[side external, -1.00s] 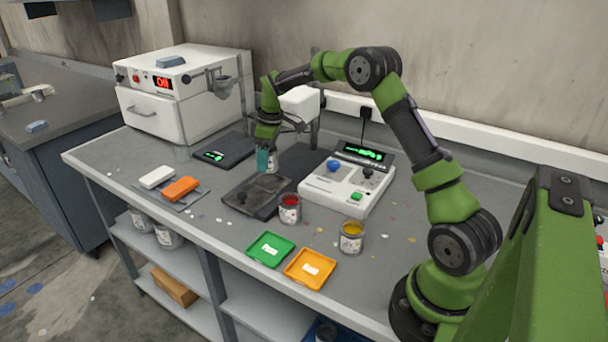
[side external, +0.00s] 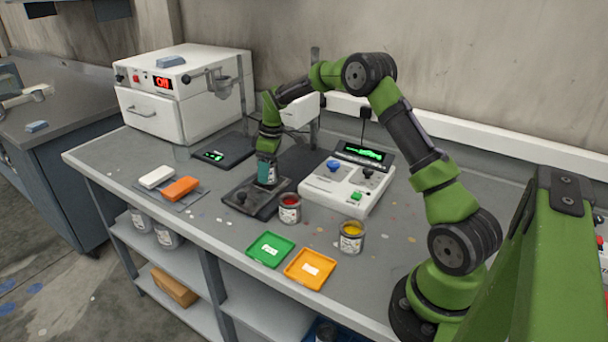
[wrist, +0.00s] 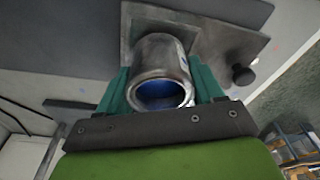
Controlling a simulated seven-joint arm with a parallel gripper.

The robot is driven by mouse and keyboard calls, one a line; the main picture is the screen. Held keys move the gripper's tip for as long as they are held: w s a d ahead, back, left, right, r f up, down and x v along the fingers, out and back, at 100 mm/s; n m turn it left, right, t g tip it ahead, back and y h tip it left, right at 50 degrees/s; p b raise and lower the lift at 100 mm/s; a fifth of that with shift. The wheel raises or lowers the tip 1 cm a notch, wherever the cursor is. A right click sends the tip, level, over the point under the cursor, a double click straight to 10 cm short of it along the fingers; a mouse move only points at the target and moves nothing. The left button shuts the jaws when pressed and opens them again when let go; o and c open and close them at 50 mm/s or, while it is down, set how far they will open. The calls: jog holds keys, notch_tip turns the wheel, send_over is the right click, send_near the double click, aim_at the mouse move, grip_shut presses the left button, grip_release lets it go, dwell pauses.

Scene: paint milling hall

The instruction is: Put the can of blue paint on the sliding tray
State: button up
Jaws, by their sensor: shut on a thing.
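The can of blue paint (wrist: 160,62) is a metal can with blue inside, seen from above in the wrist view. My gripper (wrist: 161,88) is shut on it, with one teal finger on each side. In the side view my gripper (side external: 267,167) points down, and the can (side external: 272,174) is partly hidden by a finger. The sliding tray (side external: 262,207) is a dark plate with a black knob near its front. The can is upright over the tray's back part; I cannot tell whether it touches. The tray also shows in the wrist view (wrist: 222,43).
An open red paint can (side external: 290,211) stands close to the tray's right side, and a yellow one (side external: 351,240) is further right. A white control box (side external: 345,190) stands right of the tray. Green (side external: 270,250) and orange (side external: 310,268) dishes lie in front.

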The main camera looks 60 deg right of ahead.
jog(key=shift+f, duration=0.5)
jog(key=o, duration=1.2)
notch_tip(320, 180, up, 16)
jog(key=s+d, duration=0.1)
jog(key=s, duration=0.1)
jog(key=s+a+r+m+t, duration=0.1)
jog(key=s+a+m+t, duration=0.1)
jog(key=s+a, duration=0.5)
jog(key=s+a+r+m+t, duration=0.1)
jog(key=s+a+m, duration=0.2)
jog(key=s+a, duration=0.4)
jog(key=s+a+r+m+t+y, duration=0.1)
jog(key=s+a+r+m+t, duration=0.1)
jog(key=s+a, duration=0.5)
jog(key=shift+s+a+r+m+t, duration=0.15)
jog(key=shift+s+m, duration=0.2)
jog(key=shift+s, duration=1.1)
jog(key=shift+s+a+f+m+t, duration=0.15)
jog(key=shift+s+m, duration=0.2)
jog(key=shift+s, duration=1.05)
